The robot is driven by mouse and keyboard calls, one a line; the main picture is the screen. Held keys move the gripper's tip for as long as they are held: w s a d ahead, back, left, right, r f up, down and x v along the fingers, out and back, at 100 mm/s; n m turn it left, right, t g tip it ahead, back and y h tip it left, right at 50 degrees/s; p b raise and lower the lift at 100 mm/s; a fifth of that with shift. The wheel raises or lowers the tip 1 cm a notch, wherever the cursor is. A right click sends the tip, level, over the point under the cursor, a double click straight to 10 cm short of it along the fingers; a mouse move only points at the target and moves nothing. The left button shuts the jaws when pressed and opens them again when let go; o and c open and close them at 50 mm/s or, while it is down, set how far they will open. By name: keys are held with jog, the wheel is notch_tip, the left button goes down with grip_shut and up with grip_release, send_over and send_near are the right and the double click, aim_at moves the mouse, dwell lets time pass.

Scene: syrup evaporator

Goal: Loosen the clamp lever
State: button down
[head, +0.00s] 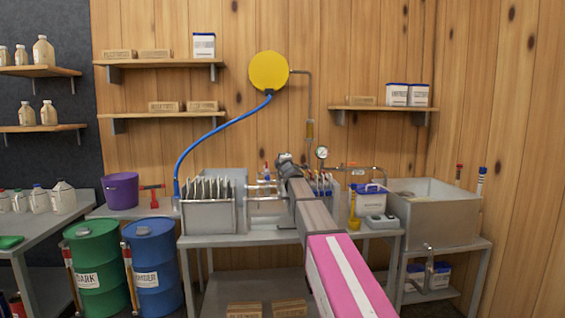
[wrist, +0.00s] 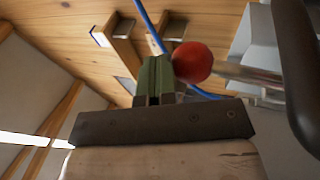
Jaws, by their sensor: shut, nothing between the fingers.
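In the wrist view, a red ball knob (wrist: 193,62) sits on the end of a bright metal rod (wrist: 245,75); this looks like the clamp lever. My gripper (wrist: 155,68) has green fingers that are closed together and empty. The knob is just right of the fingertips and overlaps them in the picture. I cannot tell whether they touch. In the head view, my arm reaches over the filter press (head: 208,215) on the bench and hides my gripper and most of the lever area.
A dark curved bar (wrist: 298,75) is close on the right in the wrist view. A blue hose (head: 215,131) runs from a yellow round tank (head: 268,72) down to the press. A pressure gauge (head: 322,152) and a metal sink (head: 440,220) stand right of my arm.

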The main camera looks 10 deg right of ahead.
jog(key=shift+w, duration=1.1)
jog(key=shift+s+r, duration=0.15)
jog(key=shift+s, duration=0.2)
jog(key=s+d+r, duration=0.2)
jog(key=s+r, duration=0.5)
jog(key=s, duration=0.4)
jog(key=shift+d, duration=0.15)
jog(key=shift+f, duration=0.1)
